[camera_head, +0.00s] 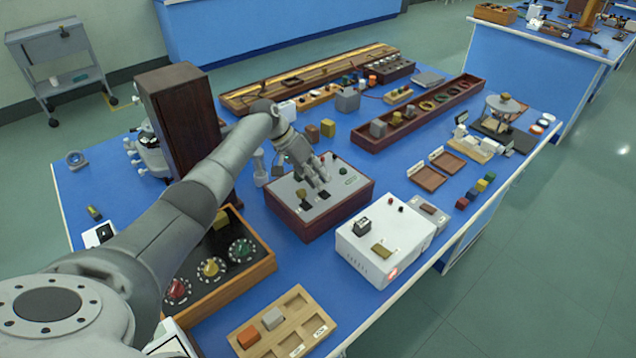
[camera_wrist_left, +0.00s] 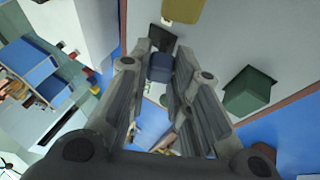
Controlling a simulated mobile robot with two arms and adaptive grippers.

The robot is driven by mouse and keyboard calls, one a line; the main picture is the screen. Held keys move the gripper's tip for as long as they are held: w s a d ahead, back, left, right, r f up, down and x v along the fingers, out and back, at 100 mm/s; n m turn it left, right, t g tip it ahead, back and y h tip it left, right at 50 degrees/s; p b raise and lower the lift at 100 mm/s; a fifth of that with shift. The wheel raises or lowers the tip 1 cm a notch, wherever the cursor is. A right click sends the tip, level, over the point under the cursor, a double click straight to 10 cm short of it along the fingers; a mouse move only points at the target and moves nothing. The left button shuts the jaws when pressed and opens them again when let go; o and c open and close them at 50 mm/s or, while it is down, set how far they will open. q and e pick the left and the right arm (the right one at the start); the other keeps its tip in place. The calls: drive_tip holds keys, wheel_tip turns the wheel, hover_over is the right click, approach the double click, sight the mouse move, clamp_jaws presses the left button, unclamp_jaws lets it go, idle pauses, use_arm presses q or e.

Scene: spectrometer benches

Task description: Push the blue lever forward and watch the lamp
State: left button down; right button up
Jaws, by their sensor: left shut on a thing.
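A control box with a grey top and dark wooden sides (camera_head: 335,218) stands in the middle of the bench. My left gripper (camera_head: 318,182) reaches down over its top. In the left wrist view the gripper (camera_wrist_left: 161,75) has its fingers closed around a dark blue lever knob (camera_wrist_left: 160,66), at a dark slot in the top. In the head view the fingers hide this knob. A yellowish knob (camera_head: 301,194) and a dark green knob (camera_head: 343,171) stand on the same top, apart from the fingers. I cannot tell which part is the lamp. My right gripper is out of view.
A white box (camera_head: 378,240) with a small red glow stands to the right. A tray with coloured dials (camera_head: 262,266) is at the left front, and a tall dark wooden cabinet (camera_head: 183,125) stands behind it. Bare blue bench (camera_head: 300,262) lies in front.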

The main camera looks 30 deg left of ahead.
use_arm(q)
drive_tip(key=shift+f, duration=0.1)
idle(0.3)
drive_tip(key=c, duration=1.3)
unclamp_jaws()
drive_tip(key=v, duration=1.2)
